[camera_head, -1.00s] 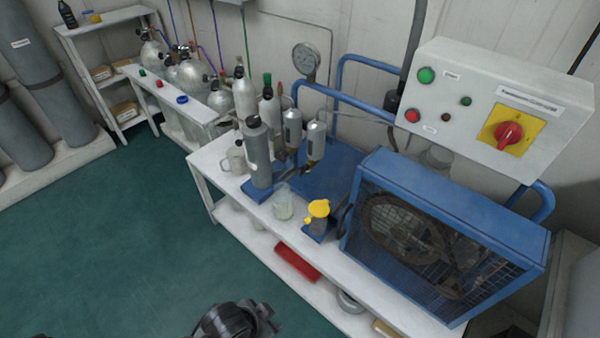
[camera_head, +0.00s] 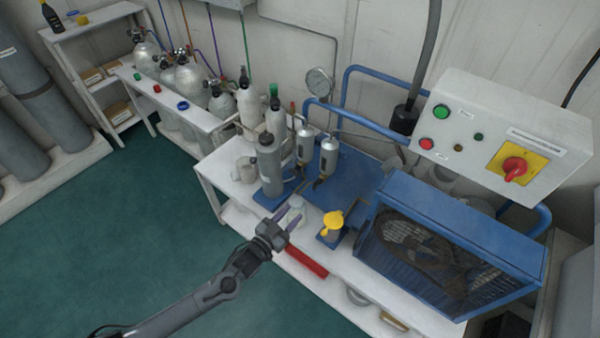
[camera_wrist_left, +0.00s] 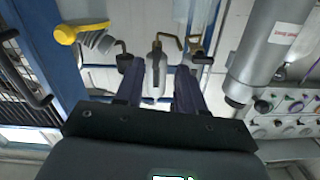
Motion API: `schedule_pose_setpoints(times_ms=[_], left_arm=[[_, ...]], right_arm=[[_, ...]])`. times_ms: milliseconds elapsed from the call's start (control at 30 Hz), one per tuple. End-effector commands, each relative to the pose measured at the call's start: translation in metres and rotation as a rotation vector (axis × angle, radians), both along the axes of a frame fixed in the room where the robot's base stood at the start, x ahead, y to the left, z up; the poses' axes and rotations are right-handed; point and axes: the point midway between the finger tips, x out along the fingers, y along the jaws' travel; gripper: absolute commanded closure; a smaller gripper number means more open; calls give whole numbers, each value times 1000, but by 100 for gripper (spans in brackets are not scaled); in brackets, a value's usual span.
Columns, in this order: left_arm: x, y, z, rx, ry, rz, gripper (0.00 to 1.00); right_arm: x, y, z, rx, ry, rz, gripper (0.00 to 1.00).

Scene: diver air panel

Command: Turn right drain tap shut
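Two silver separators, left (camera_head: 305,145) and right (camera_head: 328,156), stand side by side on the bench with drain fittings underneath. The right drain tap (camera_head: 319,183) is small below the right separator; its handle angle is hard to tell. My left gripper (camera_head: 284,214) is in front of and below the taps, beside a clear jar (camera_head: 296,217) that it partly covers. In the left wrist view its fingers (camera_wrist_left: 158,85) are apart, with a silver fitting (camera_wrist_left: 157,66) and small bent handles seen beyond them; which tap each belongs to is unclear. My right gripper is not in view.
A grey cylinder (camera_head: 270,160) stands left of the separators. A yellow-topped fitting (camera_head: 333,219) and a blue caged compressor (camera_head: 450,240) are to the right. A control box (camera_head: 505,140) is above. Open green floor (camera_head: 120,250) lies in front.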

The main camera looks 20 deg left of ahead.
Motion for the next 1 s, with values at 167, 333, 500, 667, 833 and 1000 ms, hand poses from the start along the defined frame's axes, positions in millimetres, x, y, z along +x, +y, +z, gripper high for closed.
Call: schedule_pose_setpoints(times_ms=[167,333,500,667,833,1000], left_arm=[[21,1,28,7,-40,-1,61],[40,-3,29,6,-44,0,61],[67,-10,28,6,-44,-1,61],[91,-16,28,5,-44,0,61],[110,-21,28,5,-42,0,61],[120,-23,29,6,-41,0,61]], right_arm=[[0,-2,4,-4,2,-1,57],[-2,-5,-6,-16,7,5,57],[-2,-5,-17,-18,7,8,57],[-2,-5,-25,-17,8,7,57],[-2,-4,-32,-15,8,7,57],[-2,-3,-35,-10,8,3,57]])
